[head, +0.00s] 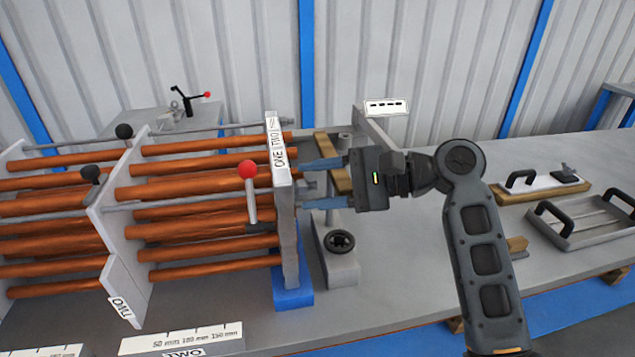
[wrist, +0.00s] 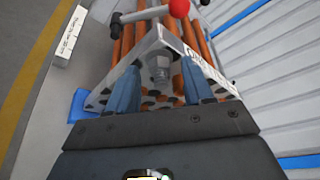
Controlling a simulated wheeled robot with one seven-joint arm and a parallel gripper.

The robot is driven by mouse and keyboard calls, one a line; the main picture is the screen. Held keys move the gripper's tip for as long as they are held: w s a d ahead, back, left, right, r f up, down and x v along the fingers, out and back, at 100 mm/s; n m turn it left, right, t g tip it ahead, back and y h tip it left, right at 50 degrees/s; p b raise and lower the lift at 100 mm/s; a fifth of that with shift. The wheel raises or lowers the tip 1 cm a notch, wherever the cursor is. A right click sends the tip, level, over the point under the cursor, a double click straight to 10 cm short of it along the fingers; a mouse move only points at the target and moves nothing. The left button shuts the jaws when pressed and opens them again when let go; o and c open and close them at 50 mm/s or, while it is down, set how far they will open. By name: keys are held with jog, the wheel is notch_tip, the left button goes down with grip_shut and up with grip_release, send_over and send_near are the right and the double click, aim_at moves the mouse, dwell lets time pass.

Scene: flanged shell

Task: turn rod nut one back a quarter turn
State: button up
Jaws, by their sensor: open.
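A grey hex nut on a rod end (wrist: 160,68) sticks out of the face of the perforated end plate (wrist: 103,100) in the wrist view. The plate (head: 287,235) stands upright in the head view, with labels ONE and TWO on its top edge. My gripper (head: 308,184) is open, its blue fingers pointing at the plate's right face. In the wrist view the nut lies between the lines of my two fingers (wrist: 161,88), around or just beyond the tips; I cannot tell if they touch it. The nut is hidden in the head view.
Copper tubes (head: 200,167) run left from the plate through white baffles. A red-knobbed lever (head: 248,170) stands just left of the plate. A block with a black handwheel (head: 340,242) sits below my gripper.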

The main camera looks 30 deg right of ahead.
grip_shut()
dwell(0.5)
jog(key=shift+f, duration=0.1)
jog(key=n+t+b, duration=0.1)
jog(key=n, duration=0.1)
jog(key=n+t+b, duration=0.1)
jog(key=shift+a+f+n+y+b, duration=0.1)
jog(key=shift+f+n+y+b, duration=0.2)
jog(key=shift+f+n+b, duration=0.1)
jog(key=shift+n+y+b, duration=0.3)
jog(key=shift+n+b, duration=0.6)
jog(key=shift+b, duration=0.05)
jog(key=shift+n+t+b, duration=0.3)
jog(key=shift+n+b, duration=0.2)
jog(key=shift+b, duration=0.05)
jog(key=shift+r, duration=0.15)
